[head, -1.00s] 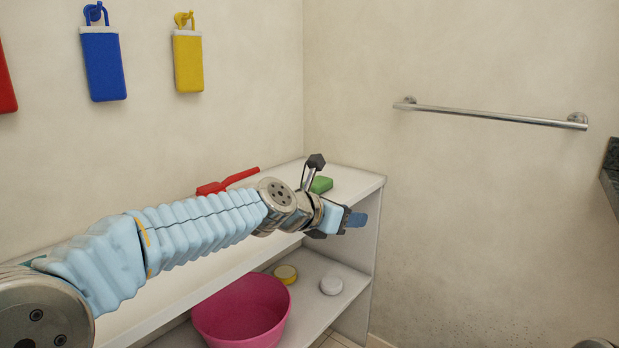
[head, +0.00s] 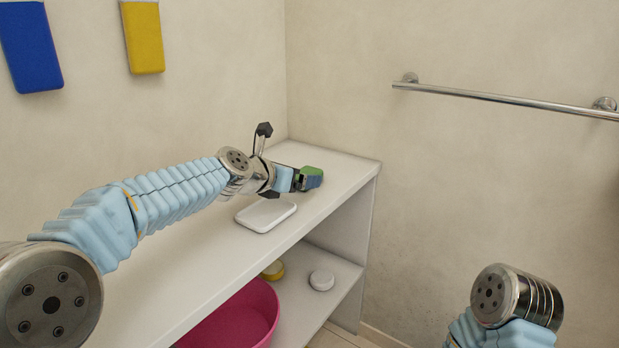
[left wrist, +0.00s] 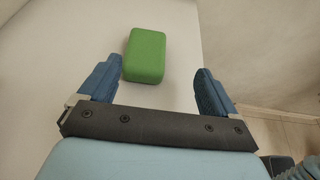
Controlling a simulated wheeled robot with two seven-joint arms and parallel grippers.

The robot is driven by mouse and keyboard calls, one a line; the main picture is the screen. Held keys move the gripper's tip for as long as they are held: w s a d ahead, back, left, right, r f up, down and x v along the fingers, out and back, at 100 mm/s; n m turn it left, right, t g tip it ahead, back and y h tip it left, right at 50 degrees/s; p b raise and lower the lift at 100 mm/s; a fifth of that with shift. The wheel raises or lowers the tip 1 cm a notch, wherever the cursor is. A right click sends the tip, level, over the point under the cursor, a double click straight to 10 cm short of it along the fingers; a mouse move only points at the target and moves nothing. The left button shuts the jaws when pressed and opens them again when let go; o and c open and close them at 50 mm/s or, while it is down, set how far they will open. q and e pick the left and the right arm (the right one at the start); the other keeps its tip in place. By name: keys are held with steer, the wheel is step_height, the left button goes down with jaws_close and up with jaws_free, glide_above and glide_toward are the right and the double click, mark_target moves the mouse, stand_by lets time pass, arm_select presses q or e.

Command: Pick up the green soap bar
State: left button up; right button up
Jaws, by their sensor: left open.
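The green soap bar (head: 313,172) lies on the top of the white shelf (head: 340,173), towards its far right end in the head view. My left gripper (head: 308,180) is close in front of it and partly covers it. In the left wrist view the soap bar (left wrist: 145,54) sits ahead of the open fingers (left wrist: 153,82), nearer the left finger, with its near end just reaching the level of the fingertips. The jaws are open and empty. My right arm shows at the lower right of the head view, but its gripper is out of view.
A white dish (head: 266,214) lies on the shelf top below my left wrist. On the lower shelf are a pink basin (head: 240,322), a yellow round item (head: 272,270) and a white round item (head: 321,280). A metal towel bar (head: 500,99) is on the right wall.

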mark_target(305, 172)
arm_select(q)
steer(key=shift+w+a+r, duration=0.1)
steer(key=shift+w+a, duration=0.35)
steer(key=x, duration=0.5)
steer(key=shift+w+a+r, duration=0.1)
steer(key=shift+w+a, duration=0.15)
steer(key=c, duration=1.1)
steer(key=shift+c, duration=0.5)
steer(key=shift+r, duration=0.1)
